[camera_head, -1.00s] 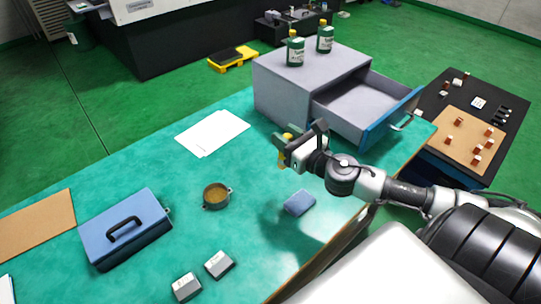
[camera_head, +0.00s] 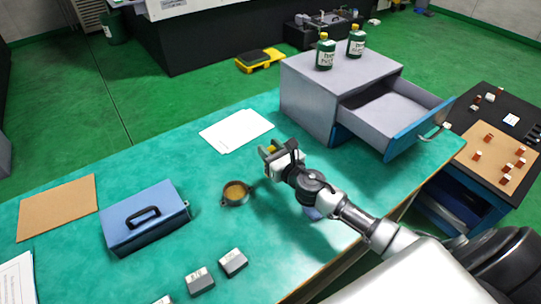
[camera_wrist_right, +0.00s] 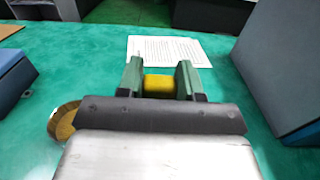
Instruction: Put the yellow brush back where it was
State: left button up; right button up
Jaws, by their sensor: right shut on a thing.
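My right gripper (camera_head: 270,151) is above the green table (camera_head: 120,200), to the left of the open drawer. It is shut on the yellow brush (camera_wrist_right: 158,84), which shows as a yellow block between the two fingers in the right wrist view. In the head view only a small yellow bit of the brush (camera_head: 270,149) shows; the rest is hidden by the gripper. The grey drawer cabinet (camera_head: 308,98) stands at the back right with its drawer (camera_head: 385,112) pulled open. My left gripper is in neither view.
White paper sheets (camera_head: 236,130) lie beyond the gripper. A round brass dish (camera_head: 236,194), a blue toolbox (camera_head: 146,220), a cork board (camera_head: 57,207) and grey blocks (camera_head: 233,262) sit on the table. Two green bottles (camera_head: 325,52) stand on the cabinet. A blue sponge-like block is mostly hidden beneath my arm.

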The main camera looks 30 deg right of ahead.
jog(key=shift+f, duration=0.75)
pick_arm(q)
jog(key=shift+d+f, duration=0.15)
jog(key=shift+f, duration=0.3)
pick_arm(e)
jog(key=shift+f+b, duration=0.25)
jog(key=shift+b, duration=0.05)
jog(key=o, duration=0.9)
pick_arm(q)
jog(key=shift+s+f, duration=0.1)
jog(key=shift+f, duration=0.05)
pick_arm(e)
jog(key=shift+r, duration=0.2)
